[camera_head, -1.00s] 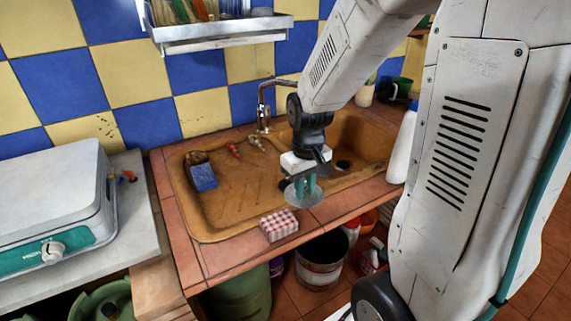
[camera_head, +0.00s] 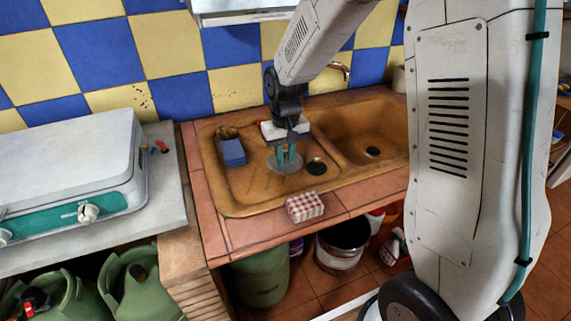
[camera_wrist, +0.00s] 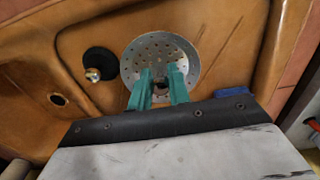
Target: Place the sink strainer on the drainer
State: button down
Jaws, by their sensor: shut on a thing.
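The sink strainer (camera_head: 284,170) is a round grey metal disc with many small holes. It also shows in the wrist view (camera_wrist: 162,44). My gripper (camera_head: 286,155) points down, with its green fingers shut on the strainer. The drainer (camera_head: 250,187) is the shallow, orange-brown left part of the sink unit. I cannot tell whether the strainer touches the surface.
A blue block (camera_head: 232,152) lies on the drainer's left side. A red-checked box (camera_head: 305,207) sits on the tiled front edge. The deeper basin (camera_head: 355,125) is to the right. A white stove (camera_head: 70,165) stands left.

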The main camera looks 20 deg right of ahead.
aim_at(286, 157)
jog(key=shift+f, duration=1.65)
jog(key=shift+f, duration=0.15)
jog(key=c, duration=1.3)
grip_release()
notch_tip(286, 157, up, 12)
jog(key=shift+r, duration=0.2)
jog(key=s+d+r, duration=0.2)
jog(key=s+r, duration=0.6)
jog(key=s, duration=0.5)
jog(key=shift+t, duration=0.6)
jog(key=s, duration=1.1)
jog(key=s+r, duration=0.1)
jog(key=s, duration=0.4)
jog(key=shift+s+d, duration=0.15)
